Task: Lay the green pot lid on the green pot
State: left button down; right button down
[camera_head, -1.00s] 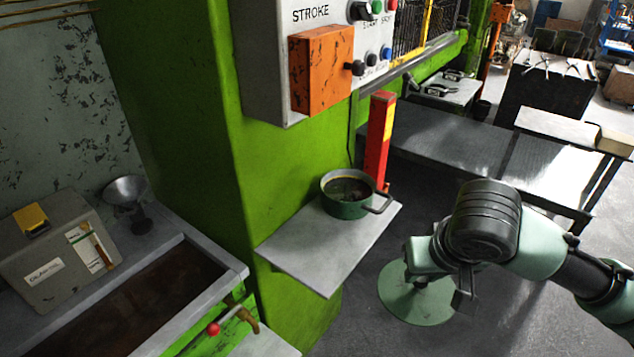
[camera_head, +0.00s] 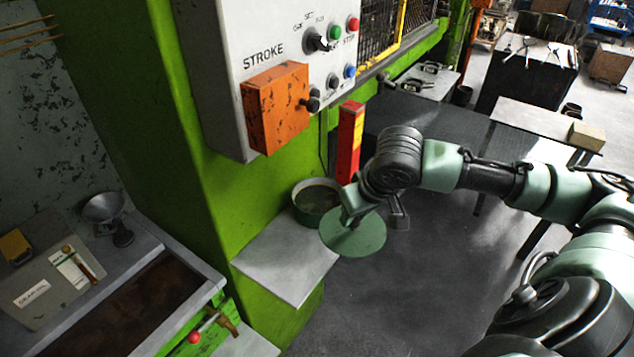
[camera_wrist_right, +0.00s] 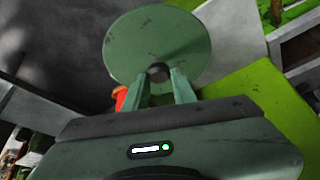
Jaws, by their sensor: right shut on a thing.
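The green pot (camera_head: 314,198) stands upright and uncovered on a small grey shelf (camera_head: 275,262) against the green press. The green pot lid (camera_head: 352,238), a flat round disc, is held in front of the pot and to its right in the head view, overlapping the shelf's right edge. My right gripper (camera_head: 362,212) is shut on the lid's knob, and the lid hides part of the pot's side. The right wrist view shows the lid (camera_wrist_right: 150,40) with its dark knob between the two fingertips (camera_wrist_right: 160,78). My left gripper is not in view.
A red post (camera_head: 349,140) rises just behind the pot. An orange box (camera_head: 278,108) juts from the grey control panel above. A trough with a red-knobbed lever (camera_head: 195,336) is at lower left. A dark table (camera_head: 450,130) stands behind my right arm.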

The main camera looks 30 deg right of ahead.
jog(key=w+d+f+p, duration=0.1)
jog(key=w+f+p, duration=0.1)
jog(key=w, duration=0.6)
jog(key=w+d+f+p, duration=0.1)
jog(key=w+p, duration=0.4)
jog(key=w, duration=0.4)
jog(key=shift+f, duration=0.35)
jog(key=c, duration=1.1)
grip_release()
jog(key=shift+s+f, duration=0.1)
jog(key=shift+f, duration=0.05)
jog(key=shift+c, duration=0.2)
jog(key=shift+d, duration=0.1)
jog(key=b+v, duration=0.2)
jog(key=v, duration=1)
